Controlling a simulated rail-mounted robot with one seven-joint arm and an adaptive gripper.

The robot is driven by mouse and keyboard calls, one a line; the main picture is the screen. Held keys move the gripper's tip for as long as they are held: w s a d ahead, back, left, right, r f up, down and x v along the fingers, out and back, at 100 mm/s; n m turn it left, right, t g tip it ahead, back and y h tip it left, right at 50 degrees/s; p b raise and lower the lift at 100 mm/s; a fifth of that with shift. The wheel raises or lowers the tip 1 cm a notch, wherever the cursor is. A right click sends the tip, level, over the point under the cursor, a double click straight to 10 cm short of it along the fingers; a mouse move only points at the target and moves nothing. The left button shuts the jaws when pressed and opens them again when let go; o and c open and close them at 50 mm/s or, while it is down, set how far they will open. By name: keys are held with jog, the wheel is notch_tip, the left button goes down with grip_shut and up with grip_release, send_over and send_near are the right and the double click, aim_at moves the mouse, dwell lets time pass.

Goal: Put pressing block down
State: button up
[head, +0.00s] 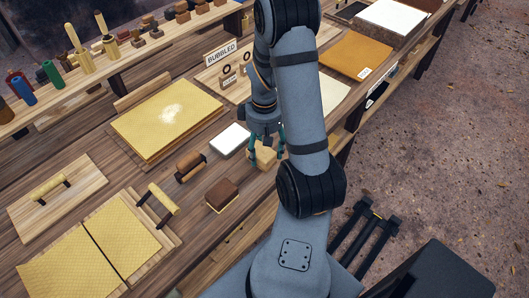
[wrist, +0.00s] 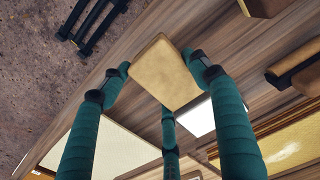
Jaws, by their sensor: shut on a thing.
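The pressing block appears to be the tan wooden block (head: 264,157) held in my gripper (head: 267,149) near the front edge of the workbench. In the wrist view the block (wrist: 165,72) is tilted in the picture, its flat tan face toward the camera. My gripper (wrist: 161,80) has teal fingers shut on it, two on its sides and a third along the lower edge. The block is over or on the bench wood; a gap beneath it cannot be told.
A white slab (head: 231,139) lies just left of the held block. A brown-topped block (head: 221,194) and a wooden roller (head: 190,165) are nearby. Yellow sheets on a board (head: 168,117) lie farther left. A "BUBBLED" sign (head: 222,51) stands behind. The bench's front edge is close.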

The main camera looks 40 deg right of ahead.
aim_at(264, 148)
jog(key=shift+f, duration=0.95)
jog(key=shift+f, duration=0.1)
jog(key=o, duration=1)
jog(key=shift+w+d+r, duration=0.1)
jog(key=shift+r, duration=0.5)
notch_tip(264, 148, up, 11)
jog(key=shift+r, duration=0.1)
